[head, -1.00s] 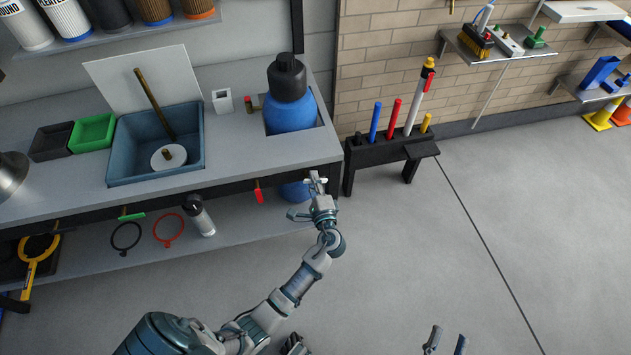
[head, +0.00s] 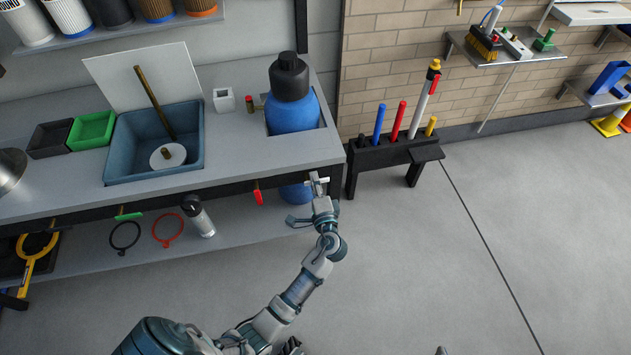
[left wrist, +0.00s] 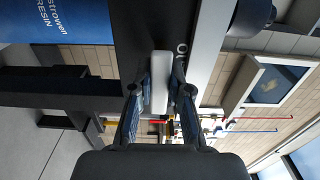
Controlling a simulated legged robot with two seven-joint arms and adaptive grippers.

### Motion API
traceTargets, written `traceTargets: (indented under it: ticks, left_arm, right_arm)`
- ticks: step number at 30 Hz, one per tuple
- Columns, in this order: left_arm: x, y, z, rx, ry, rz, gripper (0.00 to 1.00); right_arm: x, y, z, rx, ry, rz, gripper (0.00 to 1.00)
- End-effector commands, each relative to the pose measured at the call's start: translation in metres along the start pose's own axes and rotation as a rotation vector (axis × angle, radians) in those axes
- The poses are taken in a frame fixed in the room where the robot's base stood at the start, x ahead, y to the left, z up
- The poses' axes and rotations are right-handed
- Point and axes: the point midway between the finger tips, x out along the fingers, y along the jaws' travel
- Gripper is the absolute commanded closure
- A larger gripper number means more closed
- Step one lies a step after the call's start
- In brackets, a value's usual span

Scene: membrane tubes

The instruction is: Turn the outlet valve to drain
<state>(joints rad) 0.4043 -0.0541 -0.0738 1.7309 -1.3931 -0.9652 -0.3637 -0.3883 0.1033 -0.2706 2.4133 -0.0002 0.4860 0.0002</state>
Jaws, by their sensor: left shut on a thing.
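My left gripper (head: 313,193) is at the front edge of the bench, near its right end, shut on a pale lever (head: 318,181). In the left wrist view the two fingers of my left gripper (left wrist: 160,97) lie on either side of this pale lever (left wrist: 160,68), against a dark panel with partly hidden lettering. I take it for the outlet valve handle; its pivot is hidden. A blue resin tank (head: 292,110) with a black top stands in the bench behind it. Only a tip of my right gripper (head: 441,350) shows at the bottom edge.
A red-handled valve (head: 258,196) and a green-handled one (head: 128,216) hang along the bench front (head: 220,184). A black rack (head: 388,154) with coloured tubes is close on the right.

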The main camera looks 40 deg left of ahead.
Motion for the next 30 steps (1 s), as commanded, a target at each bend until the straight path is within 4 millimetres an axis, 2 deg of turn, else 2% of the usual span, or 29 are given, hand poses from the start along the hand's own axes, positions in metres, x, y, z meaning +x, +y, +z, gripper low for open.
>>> traceTargets:
  ticks: [2,3,6,17,20,30]
  left_arm:
    - [-0.001,0.006,0.002,0.002,-0.004,0.01,1.0]
    - [-0.001,0.006,0.002,0.002,-0.004,0.01,0.8]
    - [-0.001,0.005,0.002,0.003,-0.004,0.009,0.56]
    - [-0.005,0.002,0.001,0.002,-0.001,0.004,0.56]
    - [-0.017,0.003,0.0,0.001,-0.001,0.005,0.56]
    - [-0.09,0.004,0.001,0.003,-0.002,0.008,0.56]
  right_arm:
    - [-0.001,0.0,0.001,0.0,-0.001,0.0,0.56]
    - [-0.001,0.0,0.001,0.0,-0.001,0.0,0.56]
    - [-0.001,0.0,0.001,0.0,-0.001,0.0,0.56]
    - [-0.001,0.0,-0.001,-0.002,-0.001,0.0,0.56]
    - [-0.001,0.0,-0.001,-0.002,0.0,0.0,0.56]
    - [-0.001,0.0,-0.001,-0.001,0.0,0.0,0.56]
